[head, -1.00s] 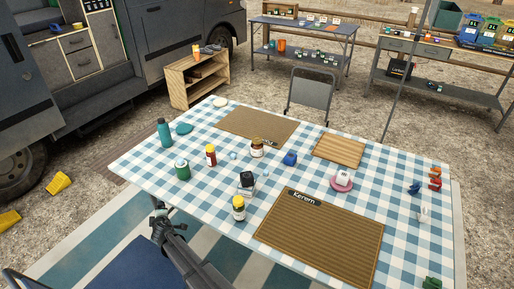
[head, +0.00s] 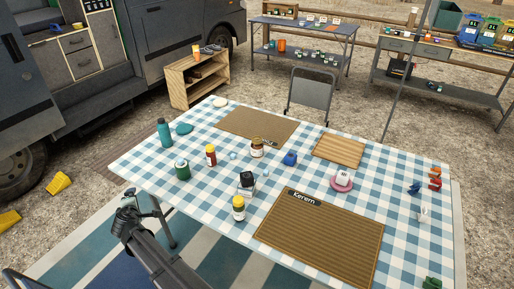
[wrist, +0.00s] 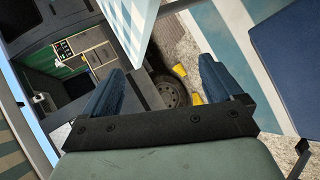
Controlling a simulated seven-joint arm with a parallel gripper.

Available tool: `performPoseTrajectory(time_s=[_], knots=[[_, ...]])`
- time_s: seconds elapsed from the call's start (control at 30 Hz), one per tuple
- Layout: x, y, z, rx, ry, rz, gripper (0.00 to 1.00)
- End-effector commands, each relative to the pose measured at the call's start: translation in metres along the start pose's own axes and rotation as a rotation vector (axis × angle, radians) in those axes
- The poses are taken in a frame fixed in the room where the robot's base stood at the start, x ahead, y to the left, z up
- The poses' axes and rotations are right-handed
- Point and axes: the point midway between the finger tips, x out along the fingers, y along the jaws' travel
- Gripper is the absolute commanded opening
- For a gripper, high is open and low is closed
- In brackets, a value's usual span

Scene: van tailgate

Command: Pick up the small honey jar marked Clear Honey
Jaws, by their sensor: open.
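Several jars and bottles stand upright on the checked table (head: 400,190) in the head view. A small jar with a yellow lid and pale label (head: 238,208) is nearest my side, left of the Kerem placemat. A brown jar with a pale label (head: 257,148) stands farther back. Their print is too small to read, so I cannot tell which is marked Clear Honey. My gripper (head: 142,207) is at the table's near left edge, left of these jars and apart from them. In the wrist view its two fingers (wrist: 162,88) are wide apart with nothing between them.
A red-and-yellow bottle (head: 210,155), a green jar (head: 182,170) and a dark caddy (head: 246,184) stand close around the jars. The Kerem placemat (head: 320,235) lies bare. The wrist view faces the van's wheel (wrist: 172,88), with a tablecloth edge above.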

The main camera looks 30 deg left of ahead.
Motion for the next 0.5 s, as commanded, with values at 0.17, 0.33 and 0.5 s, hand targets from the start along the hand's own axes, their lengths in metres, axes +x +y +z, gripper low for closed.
performPoseTrajectory(time_s=[0.17, 0.33, 0.5], knots=[[-0.033, 0.018, -0.004, -0.017, -0.054, -0.011, 0.93], [-0.058, 0.030, -0.005, -0.027, -0.096, -0.022, 0.93], [-0.081, 0.040, -0.006, -0.036, -0.136, -0.033, 0.93]])
